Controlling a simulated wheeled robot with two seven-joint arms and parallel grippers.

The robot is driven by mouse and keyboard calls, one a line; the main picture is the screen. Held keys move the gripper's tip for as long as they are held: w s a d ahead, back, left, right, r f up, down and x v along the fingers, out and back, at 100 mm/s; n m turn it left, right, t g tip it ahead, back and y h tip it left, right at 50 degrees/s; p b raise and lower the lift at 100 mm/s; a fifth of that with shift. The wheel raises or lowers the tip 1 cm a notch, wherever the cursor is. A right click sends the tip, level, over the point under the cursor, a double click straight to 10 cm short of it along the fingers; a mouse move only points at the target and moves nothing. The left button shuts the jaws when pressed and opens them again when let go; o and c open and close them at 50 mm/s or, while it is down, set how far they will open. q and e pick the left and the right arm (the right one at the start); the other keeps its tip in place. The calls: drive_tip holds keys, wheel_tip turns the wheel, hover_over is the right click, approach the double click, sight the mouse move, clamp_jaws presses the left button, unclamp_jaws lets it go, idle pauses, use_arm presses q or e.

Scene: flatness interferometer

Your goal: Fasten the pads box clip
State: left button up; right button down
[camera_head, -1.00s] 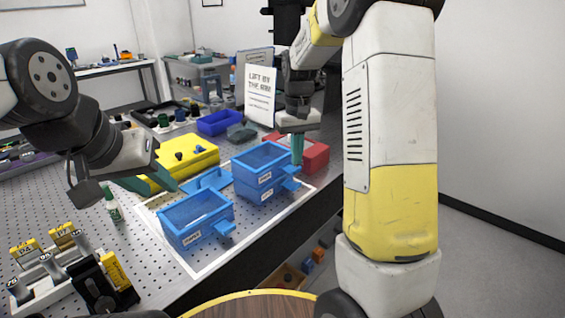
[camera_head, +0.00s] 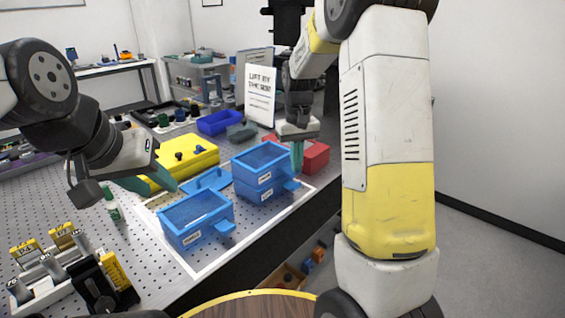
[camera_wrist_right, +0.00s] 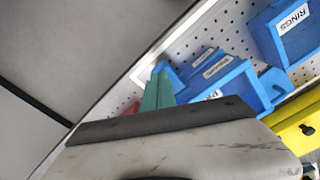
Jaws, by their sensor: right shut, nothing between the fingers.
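Two blue boxes are stacked at the right of the white-edged tray area; the upper box (camera_head: 260,157) has a mesh-like lid and a white label. A blue clip tab (camera_head: 292,185) sticks out from the stack's right side. My right gripper (camera_head: 297,167) is shut and empty, pointing down just beside the stack's right end; its teal fingers (camera_wrist_right: 157,92) overlap the stack's edge. Contact cannot be told. My left gripper (camera_head: 152,186) hangs open beside the yellow case.
A separate blue box (camera_head: 196,212), labelled RINGS in the right wrist view (camera_wrist_right: 293,28), stands in front with its own tab. A yellow case (camera_head: 185,158), a red box (camera_head: 315,157) and a sign (camera_head: 259,95) stand behind. The bench edge is close on the right.

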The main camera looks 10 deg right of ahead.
drive_tip(key=shift+f, duration=1.15)
drive_tip(key=shift+r, duration=4.05)
drive_tip(key=s+a+r+t+y, duration=0.1)
drive_tip(key=s+r+t, duration=0.2)
drive_tip(key=s, duration=0.9)
drive_tip(key=s+a+r+m+t+y, duration=0.1)
drive_tip(key=s+r+t, duration=0.2)
drive_tip(key=s, duration=0.9)
drive_tip(key=shift+s+r, duration=0.15)
drive_tip(key=shift+r, duration=0.45)
